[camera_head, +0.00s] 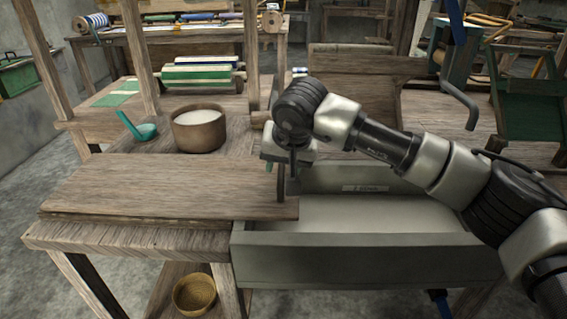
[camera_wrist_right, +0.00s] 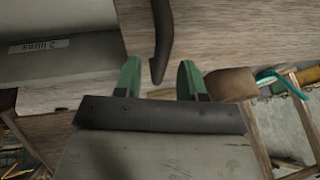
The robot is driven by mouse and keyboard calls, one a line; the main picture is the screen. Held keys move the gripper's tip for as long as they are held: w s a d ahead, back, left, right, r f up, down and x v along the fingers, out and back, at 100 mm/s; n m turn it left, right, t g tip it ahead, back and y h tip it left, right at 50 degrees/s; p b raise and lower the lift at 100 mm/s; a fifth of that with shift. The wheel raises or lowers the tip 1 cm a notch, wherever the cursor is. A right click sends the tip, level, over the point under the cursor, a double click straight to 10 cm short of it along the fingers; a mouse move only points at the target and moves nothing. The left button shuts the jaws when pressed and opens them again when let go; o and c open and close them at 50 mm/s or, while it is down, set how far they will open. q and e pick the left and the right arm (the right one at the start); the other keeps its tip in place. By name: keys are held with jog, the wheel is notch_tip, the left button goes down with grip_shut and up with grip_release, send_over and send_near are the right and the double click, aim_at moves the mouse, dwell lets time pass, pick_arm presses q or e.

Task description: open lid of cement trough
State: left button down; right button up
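The cement trough (camera_head: 370,258) is a long grey box; its pale inside shows right of the lid. The lid (camera_head: 150,187) is a flat wooden board lying on the table at the left, its right end over the trough's left end. A dark curved handle (camera_head: 281,183) stands near that end. My right gripper (camera_head: 289,160) is over the handle. In the right wrist view its green fingers (camera_wrist_right: 159,72) are apart, with the handle (camera_wrist_right: 163,35) between them and gaps on both sides. The trough (camera_wrist_right: 60,62) shows there with its label. My left gripper is out of view.
A brown pot (camera_head: 199,131) with white contents stands just behind the lid, beside a teal ladle (camera_head: 139,130). Wooden posts rise behind the table (camera_head: 130,237). A woven basket (camera_head: 194,294) sits below. A green rack (camera_head: 525,100) stands at the right.

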jog(key=shift+s+r, duration=0.1)
jog(key=shift+r, duration=0.15)
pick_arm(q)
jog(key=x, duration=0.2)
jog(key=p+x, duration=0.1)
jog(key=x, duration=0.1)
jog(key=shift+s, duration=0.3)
pick_arm(e)
jog(key=v, duration=1)
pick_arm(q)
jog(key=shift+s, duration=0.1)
pick_arm(e)
jog(key=shift+s+d, duration=0.1)
